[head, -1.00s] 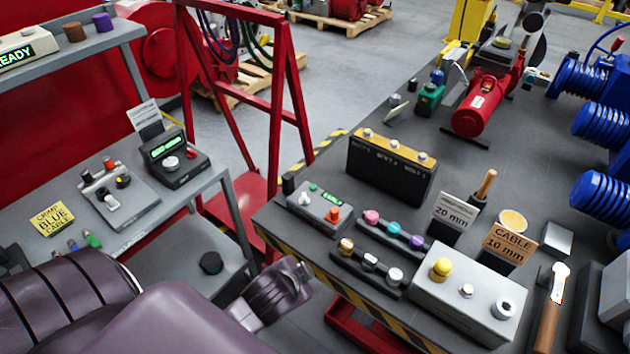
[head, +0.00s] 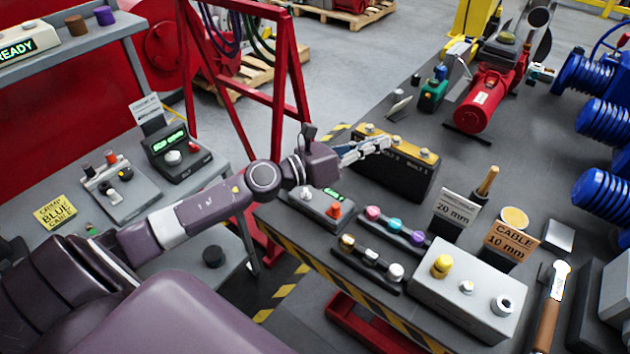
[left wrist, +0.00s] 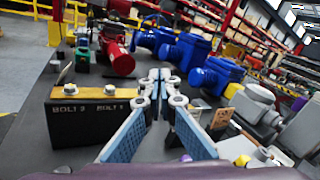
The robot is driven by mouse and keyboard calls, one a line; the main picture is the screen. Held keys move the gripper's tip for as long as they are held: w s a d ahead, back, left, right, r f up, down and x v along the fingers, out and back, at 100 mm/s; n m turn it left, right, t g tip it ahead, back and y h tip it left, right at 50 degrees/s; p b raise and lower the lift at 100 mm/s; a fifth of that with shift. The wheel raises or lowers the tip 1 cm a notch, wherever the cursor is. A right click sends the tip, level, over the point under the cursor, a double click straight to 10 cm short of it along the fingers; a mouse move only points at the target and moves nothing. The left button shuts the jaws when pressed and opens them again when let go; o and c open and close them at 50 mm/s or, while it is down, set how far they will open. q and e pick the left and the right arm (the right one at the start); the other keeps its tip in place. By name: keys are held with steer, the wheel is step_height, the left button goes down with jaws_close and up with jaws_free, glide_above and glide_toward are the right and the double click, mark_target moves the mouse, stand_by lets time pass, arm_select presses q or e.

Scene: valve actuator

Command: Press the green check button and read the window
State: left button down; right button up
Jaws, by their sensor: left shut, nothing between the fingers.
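My left gripper (head: 386,143) reaches in from the left over the bench. Its fingers are shut and empty, above and in front of the dark bolt box (head: 385,172). In the left wrist view its fingertips (left wrist: 160,76) meet, with the bolt box (left wrist: 85,118) to their left. A grey box (head: 312,208) with a white knob, a small green lit window (head: 333,195) and an orange-red button stands below the forearm and hand. A green part (head: 432,95) stands farther back. I cannot tell which item is the green check button. My right gripper is not in view.
Two rows of coloured knobs (head: 395,225), a light grey box (head: 470,298) with a yellow knob, and label cards (head: 455,208) crowd the front of the bench. A red motor (head: 480,105) and blue valves (head: 585,75) stand behind. A side table holds a black box (head: 178,157) with a green display.

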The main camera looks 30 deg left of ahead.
arm_select(q)
steer(key=a+f+m+g+y, duration=0.2)
steer(key=a+f+m+g, duration=0.1)
steer(key=a+m, duration=0.3)
steer(key=a+f+m+g+y, duration=0.3)
steer(key=a+f+m+g, duration=0.1)
steer(key=a, duration=0.6)
steer(key=s+f+m, duration=0.1)
steer(key=m, duration=0.1)
steer(key=shift+a+f+m+g, duration=0.15)
steer(key=shift+m+g, duration=0.15)
steer(key=shift+f, duration=0.1)
step_height(320, 180, down, 8)
steer(key=b, duration=0.4)
steer(key=shift+f+b, duration=0.3)
steer(key=shift+f+b, duration=0.45)
steer(key=shift+b, duration=0.2)
